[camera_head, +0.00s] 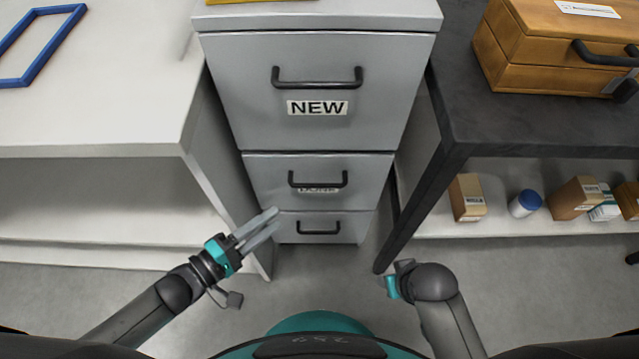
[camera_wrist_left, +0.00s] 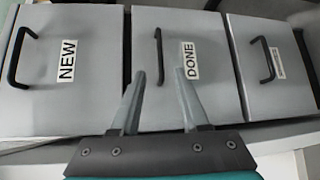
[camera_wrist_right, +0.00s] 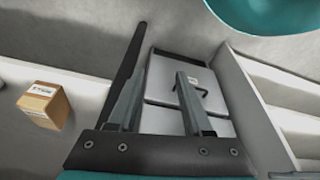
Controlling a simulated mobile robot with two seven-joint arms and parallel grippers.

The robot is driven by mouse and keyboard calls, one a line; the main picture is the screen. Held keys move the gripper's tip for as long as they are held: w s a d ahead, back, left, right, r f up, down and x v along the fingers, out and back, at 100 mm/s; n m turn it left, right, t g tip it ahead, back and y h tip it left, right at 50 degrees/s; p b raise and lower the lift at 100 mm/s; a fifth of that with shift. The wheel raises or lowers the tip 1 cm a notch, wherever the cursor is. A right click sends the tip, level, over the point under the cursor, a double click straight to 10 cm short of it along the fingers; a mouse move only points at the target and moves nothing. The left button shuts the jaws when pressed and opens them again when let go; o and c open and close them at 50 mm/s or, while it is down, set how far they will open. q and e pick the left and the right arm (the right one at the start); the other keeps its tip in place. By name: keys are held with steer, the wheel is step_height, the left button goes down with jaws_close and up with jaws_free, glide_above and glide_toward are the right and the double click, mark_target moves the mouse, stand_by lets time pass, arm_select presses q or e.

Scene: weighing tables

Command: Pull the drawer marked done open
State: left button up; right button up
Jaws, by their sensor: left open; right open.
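The grey cabinet has a column of drawers, all shut. The drawer marked DONE (camera_head: 260,175) is the middle one, below the drawer marked NEW (camera_head: 236,85). Its black handle (camera_head: 318,184) partly covers its label in the head view. In the left wrist view the DONE drawer (camera_wrist_left: 215,95) and its handle (camera_wrist_left: 160,57) show clearly, with the label beside the handle. My left gripper (camera_head: 270,222) is open and empty, in front of the cabinet at its left. Its fingers point towards the cabinet, apart from the handle. My right gripper (camera_head: 402,268) is open and empty, low at the right.
A white table (camera_head: 90,110) stands left of the cabinet, and a dark table (camera_head: 540,125) stands right, its leg close to the cabinet. A wooden box (camera_head: 500,55) is on the dark table. Small boxes and a bottle (camera_head: 525,203) stand on its lower shelf. The floor before the cabinet is clear.

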mark_target(317, 187)
arm_select(q)
steer(key=shift+b+x, duration=2.7)
steer(key=shift+x, duration=4.5)
arm_select(e)
step_height(317, 187, up, 10)
steer(key=w+a+t, duration=0.1)
steer(key=w+t, duration=0.1)
steer(key=shift+w+r+t, duration=0.2)
steer(key=shift+t, duration=0.1)
arm_select(q)
jaws_close()
